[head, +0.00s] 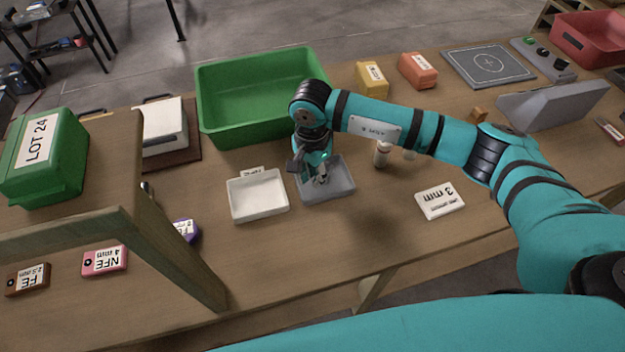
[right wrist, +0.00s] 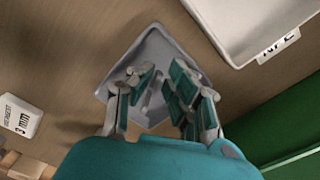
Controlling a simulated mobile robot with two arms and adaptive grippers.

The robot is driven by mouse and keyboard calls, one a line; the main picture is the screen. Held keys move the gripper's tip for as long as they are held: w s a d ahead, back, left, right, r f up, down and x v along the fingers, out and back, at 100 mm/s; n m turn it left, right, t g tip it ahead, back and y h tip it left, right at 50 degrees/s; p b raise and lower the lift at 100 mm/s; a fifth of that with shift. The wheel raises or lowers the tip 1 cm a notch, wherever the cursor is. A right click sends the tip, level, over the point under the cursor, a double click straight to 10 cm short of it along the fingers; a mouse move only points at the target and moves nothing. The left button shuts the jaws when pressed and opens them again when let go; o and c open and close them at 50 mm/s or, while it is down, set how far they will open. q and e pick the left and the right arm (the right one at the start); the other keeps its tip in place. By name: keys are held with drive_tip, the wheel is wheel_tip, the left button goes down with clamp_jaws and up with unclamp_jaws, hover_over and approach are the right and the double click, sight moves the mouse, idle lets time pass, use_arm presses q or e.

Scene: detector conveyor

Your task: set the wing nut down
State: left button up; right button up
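My right gripper (head: 319,176) points down into the small grey tray (head: 341,190) in the middle of the table. In the right wrist view the fingers (right wrist: 157,88) stand apart with the floor of the grey tray (right wrist: 158,43) showing between them. A small grey shape (right wrist: 146,101) shows low between the fingers; it may be the wing nut, but it is too small and shaded to tell. The fingers partly hide the tray floor. My left gripper is not in view.
A white tray (head: 258,208) stands left of the grey tray, and a large green bin (head: 215,128) stands behind. The table front is fairly clear.

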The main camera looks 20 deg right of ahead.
wheel_tip(320, 180, up, 10)
drive_tip(key=b, duration=0.2)
drive_tip(key=shift+f, duration=0.15)
idle(0.4)
